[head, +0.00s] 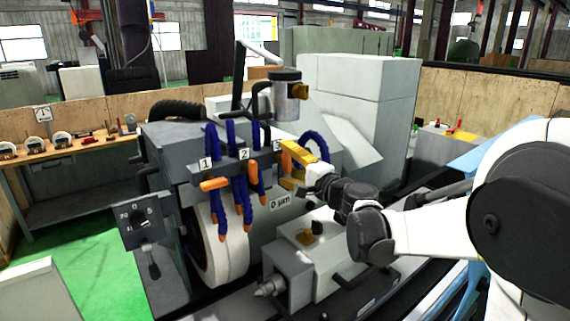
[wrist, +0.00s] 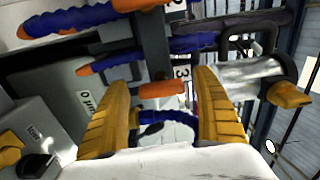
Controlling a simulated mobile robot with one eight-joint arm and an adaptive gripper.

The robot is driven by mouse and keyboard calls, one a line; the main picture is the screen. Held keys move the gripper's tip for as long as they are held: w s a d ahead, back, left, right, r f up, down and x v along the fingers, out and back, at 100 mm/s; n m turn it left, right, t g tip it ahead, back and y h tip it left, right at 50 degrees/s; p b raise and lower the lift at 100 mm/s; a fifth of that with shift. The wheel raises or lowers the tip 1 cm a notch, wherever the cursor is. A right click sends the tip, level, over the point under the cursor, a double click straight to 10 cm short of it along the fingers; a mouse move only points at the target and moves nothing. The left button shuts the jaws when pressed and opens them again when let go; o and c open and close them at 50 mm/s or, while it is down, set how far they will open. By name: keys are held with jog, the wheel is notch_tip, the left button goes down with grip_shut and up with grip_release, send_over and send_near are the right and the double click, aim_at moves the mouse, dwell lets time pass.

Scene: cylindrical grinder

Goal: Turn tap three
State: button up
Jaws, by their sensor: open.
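Tap three has an orange handle (wrist: 162,89), which lies crosswise in the wrist view beside the label 3 (wrist: 182,72). My gripper (wrist: 163,80) is open, with one yellow finger on each side of this handle. I cannot tell whether either finger touches it. A blue hose (wrist: 168,118) shows between the fingers, nearer my palm. In the head view my gripper (head: 287,165) is at the right end of the tap row and largely hides tap three. Tap one's orange handle (head: 214,183) lies roughly level, and tap two's handle (head: 253,176) hangs steeply.
The grinding wheel (head: 221,245) stands below the taps. A grey headstock block (head: 312,262) is under my wrist. A metal cylinder with an orange knob (head: 287,100) rises behind the taps, close above my gripper. A control panel (head: 142,222) sticks out at left.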

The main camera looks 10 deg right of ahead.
jog(key=v, duration=1.1)
jog(key=shift+s, duration=0.35)
jog(key=s+a+f+n+g+h+b, duration=0.1)
jog(key=s+a+f+n+g+b, duration=0.35)
jog(key=f, duration=0.45)
jog(key=s+a+f+n+g+b, duration=0.2)
jog(key=s+a+f+n+b, duration=0.25)
jog(key=s+f, duration=0.4)
jog(key=s+d+f+n+g+h+b, duration=0.1)
jog(key=s+d+f+n+h+b, duration=0.1)
jog(key=s+f, duration=0.3)
jog(key=s+d+f+n+g+h+b, duration=0.2)
jog(key=s+d+f+h+b, duration=0.1)
jog(key=s+f, duration=0.3)
notch_tip(320, 180, down, 3)
jog(key=shift+s+r+h+b, duration=0.2)
jog(key=shift+s+h+b, duration=0.2)
jog(key=shift+b, duration=0.45)
jog(key=shift+d, duration=0.1)
